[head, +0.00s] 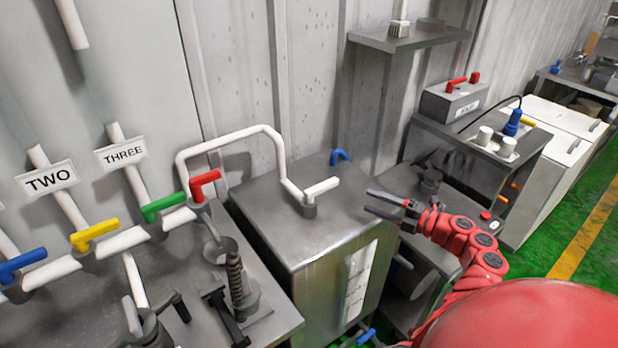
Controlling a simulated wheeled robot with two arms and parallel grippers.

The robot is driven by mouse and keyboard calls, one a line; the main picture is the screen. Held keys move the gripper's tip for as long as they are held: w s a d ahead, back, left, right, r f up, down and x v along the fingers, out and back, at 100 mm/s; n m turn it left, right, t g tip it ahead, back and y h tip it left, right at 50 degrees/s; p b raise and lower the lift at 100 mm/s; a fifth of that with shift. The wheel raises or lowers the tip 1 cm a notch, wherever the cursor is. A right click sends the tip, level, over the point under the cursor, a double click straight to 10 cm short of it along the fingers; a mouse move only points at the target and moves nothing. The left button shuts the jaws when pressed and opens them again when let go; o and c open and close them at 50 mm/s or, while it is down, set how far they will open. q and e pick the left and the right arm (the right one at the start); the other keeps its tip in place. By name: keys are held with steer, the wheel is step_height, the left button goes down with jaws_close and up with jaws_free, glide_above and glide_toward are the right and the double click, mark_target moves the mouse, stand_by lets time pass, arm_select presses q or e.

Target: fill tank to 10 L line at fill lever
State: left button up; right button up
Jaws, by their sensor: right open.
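A box-shaped steel tank (300,250) stands in the middle of the head view. A white pipe (235,137) arches from the wall pipework down onto its top. A white lever (322,187) sits where that pipe meets the tank top. A pale gauge strip (358,278) with marks runs down the tank's right face; its level and figures are too small to read. A red lever (205,179) sits at the pipe's left end. My right gripper (370,202) is open and empty, at the tank top's right edge, to the right of the white lever and apart from it. My left gripper does not show.
Green (163,207), yellow (94,234) and blue (22,264) levers line the pipes at left, near signs TWO and THREE. A small blue handle (339,156) is at the tank's back. A bench with a grey box (455,103) stands right. Green floor is free at far right.

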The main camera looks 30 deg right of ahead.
mark_target(321, 190)
steer(key=x, duration=1.7)
steer(key=shift+w, duration=0.15)
jaws_close()
stand_by(0.7)
